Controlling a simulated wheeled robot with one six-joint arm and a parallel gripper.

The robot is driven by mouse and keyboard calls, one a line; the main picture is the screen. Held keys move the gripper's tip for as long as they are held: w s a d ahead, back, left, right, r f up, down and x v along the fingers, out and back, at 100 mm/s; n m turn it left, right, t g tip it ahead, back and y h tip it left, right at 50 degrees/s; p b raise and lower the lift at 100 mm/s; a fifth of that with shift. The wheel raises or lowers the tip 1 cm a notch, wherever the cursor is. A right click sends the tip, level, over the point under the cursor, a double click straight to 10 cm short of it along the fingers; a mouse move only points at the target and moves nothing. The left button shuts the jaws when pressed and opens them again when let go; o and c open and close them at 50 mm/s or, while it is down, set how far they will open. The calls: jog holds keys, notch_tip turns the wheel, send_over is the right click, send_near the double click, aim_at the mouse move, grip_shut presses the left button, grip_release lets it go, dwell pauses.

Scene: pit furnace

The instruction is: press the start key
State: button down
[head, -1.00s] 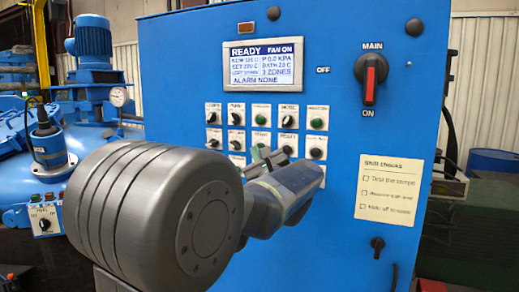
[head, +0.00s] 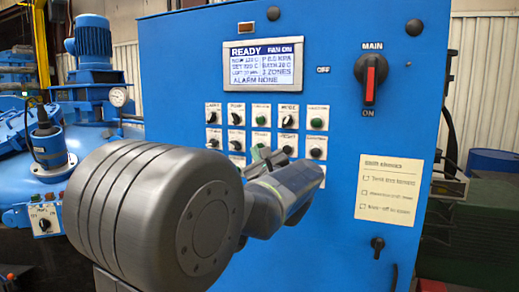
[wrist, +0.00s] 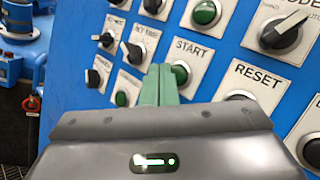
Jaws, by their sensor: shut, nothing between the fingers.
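The start key is a green round button (wrist: 180,73) on a white plate marked START in the wrist view. In the head view it sits in the second row of the panel (head: 261,137), just above my gripper. My gripper (wrist: 160,68) has its two green fingers together with nothing between them. In the wrist view the fingertips overlap the left edge of the START plate and partly cover the button's left side. I cannot tell whether they touch it. In the head view my gripper (head: 264,154) is in front of the lower key rows.
The blue cabinet carries a display (head: 263,65) reading READY, FAN ON and ALARM NONE. The RESET plate (wrist: 256,82) is right of START; a mode knob (wrist: 280,33) is above it. A red main switch (head: 370,79) stands vertical. A checks note (head: 390,190) is lower right.

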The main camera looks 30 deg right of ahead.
jog(key=shift+w+d, duration=0.3)
jog(key=shift+d, duration=0.05)
jog(key=shift+w+d, duration=0.3)
jog(key=shift+d, duration=0.05)
dwell(0.9)
jog(key=shift+a, duration=0.1)
jog(key=shift+s+a+b, duration=0.55)
jog(key=shift+a, duration=0.1)
jog(key=s+a, duration=0.1)
jog(key=a, duration=0.1)
jog(key=s+a+b, duration=0.1)
jog(key=s, duration=0.1)
jog(key=shift+s+a, duration=0.15)
jog(key=shift+a, duration=0.2)
